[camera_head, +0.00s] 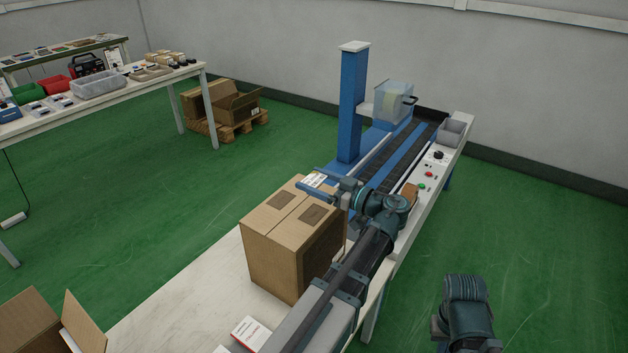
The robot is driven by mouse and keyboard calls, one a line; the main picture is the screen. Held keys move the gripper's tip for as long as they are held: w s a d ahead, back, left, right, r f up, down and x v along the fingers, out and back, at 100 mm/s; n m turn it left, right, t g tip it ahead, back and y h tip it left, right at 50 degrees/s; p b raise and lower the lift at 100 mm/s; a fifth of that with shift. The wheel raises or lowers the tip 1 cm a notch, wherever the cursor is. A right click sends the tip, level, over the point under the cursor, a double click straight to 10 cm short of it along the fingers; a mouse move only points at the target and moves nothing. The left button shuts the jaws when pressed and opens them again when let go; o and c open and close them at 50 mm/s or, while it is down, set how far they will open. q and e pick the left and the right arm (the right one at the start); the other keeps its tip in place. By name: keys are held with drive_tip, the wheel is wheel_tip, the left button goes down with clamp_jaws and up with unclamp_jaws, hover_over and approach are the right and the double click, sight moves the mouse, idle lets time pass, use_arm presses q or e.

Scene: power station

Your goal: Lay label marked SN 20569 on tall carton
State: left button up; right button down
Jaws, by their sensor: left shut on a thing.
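The tall brown carton (272,258) stands closed on the white bench, with darker patches on its top. My left gripper (318,190) is above the far right part of the carton's top, shut on a small white and yellow label (314,180). The label's print is too small to read. I cannot tell whether the label touches the carton. My left arm hides part of the carton's right side. My right gripper is out of view; only part of that arm shows at lower right.
White cards with red print (250,331) lie on the bench (178,315) near its front. An open carton (28,322) is at lower left. A conveyor (398,150) with a blue post (352,105) and control buttons lies beyond the tall carton. A side table (118,94) with bins stands at back left.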

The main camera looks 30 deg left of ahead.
sight(315, 215)
use_arm(q)
wheel_tip(315, 215, down, 11)
drive_tip(key=b, duration=1)
drive_tip(key=o, duration=1)
drive_tip(key=shift+o, duration=0.2)
wheel_tip(315, 215, up, 9)
drive_tip(key=p, duration=0.8)
drive_tip(key=shift+p, duration=0.35)
